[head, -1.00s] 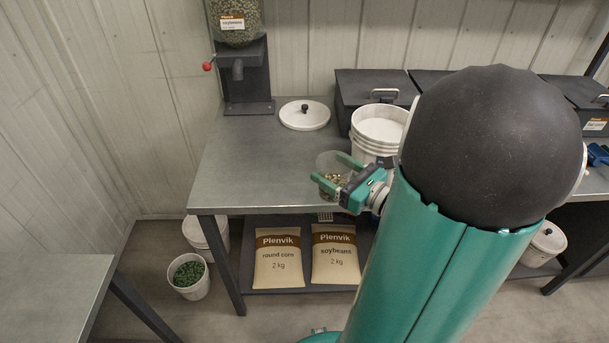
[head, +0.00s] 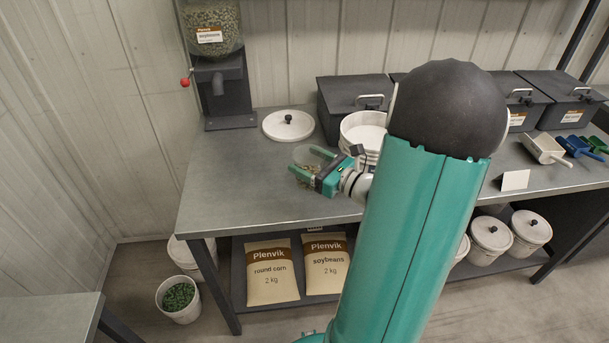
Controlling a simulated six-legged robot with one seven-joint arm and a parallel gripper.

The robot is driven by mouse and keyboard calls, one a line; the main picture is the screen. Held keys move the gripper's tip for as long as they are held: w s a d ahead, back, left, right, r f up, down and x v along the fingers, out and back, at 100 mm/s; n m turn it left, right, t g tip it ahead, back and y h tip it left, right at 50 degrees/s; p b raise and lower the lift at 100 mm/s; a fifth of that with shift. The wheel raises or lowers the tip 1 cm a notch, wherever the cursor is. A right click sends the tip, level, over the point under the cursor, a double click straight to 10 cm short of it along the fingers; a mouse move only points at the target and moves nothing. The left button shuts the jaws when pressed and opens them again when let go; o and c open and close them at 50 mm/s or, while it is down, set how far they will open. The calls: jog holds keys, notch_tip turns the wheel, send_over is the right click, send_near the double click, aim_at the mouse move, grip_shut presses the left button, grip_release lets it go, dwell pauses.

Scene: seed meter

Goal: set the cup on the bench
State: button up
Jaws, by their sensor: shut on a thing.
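The cup (head: 308,161) is clear, with some seeds inside it. My gripper (head: 303,160) is shut on it, one green finger on either side. The cup looks upright, over the front left part of the bench (head: 240,175). Whether its base touches the bench top or hangs just above it cannot be told from this view. The fingers and gripper body hide part of the cup.
A white lid (head: 288,125) lies behind the cup. A white bucket (head: 363,130) stands close behind my gripper, partly hidden by my arm. A seed dispenser (head: 222,85) stands at the back left. The bench top left of the cup is clear.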

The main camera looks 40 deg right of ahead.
jog(key=shift+w+d+f, duration=0.4)
jog(key=shift+w+f, duration=0.3)
jog(key=shift+f, duration=0.8)
jog(key=shift+w+d+f, duration=0.45)
jog(key=shift+w+f, duration=0.25)
jog(key=shift+f, duration=0.75)
jog(key=shift+w+d+f, duration=0.4)
jog(key=shift+w+f, duration=0.3)
jog(key=shift+f, duration=0.8)
jog(key=shift+f, duration=0.1)
jog(key=o, duration=1.1)
jog(key=shift+s, duration=0.1)
jog(key=s, duration=0.4)
jog(key=s+d, duration=0.1)
jog(key=s, duration=0.2)
jog(key=s+d, duration=0.1)
jog(key=s, duration=0.3)
jog(key=shift+s+d, duration=0.1)
jog(key=shift+s, duration=0.25)
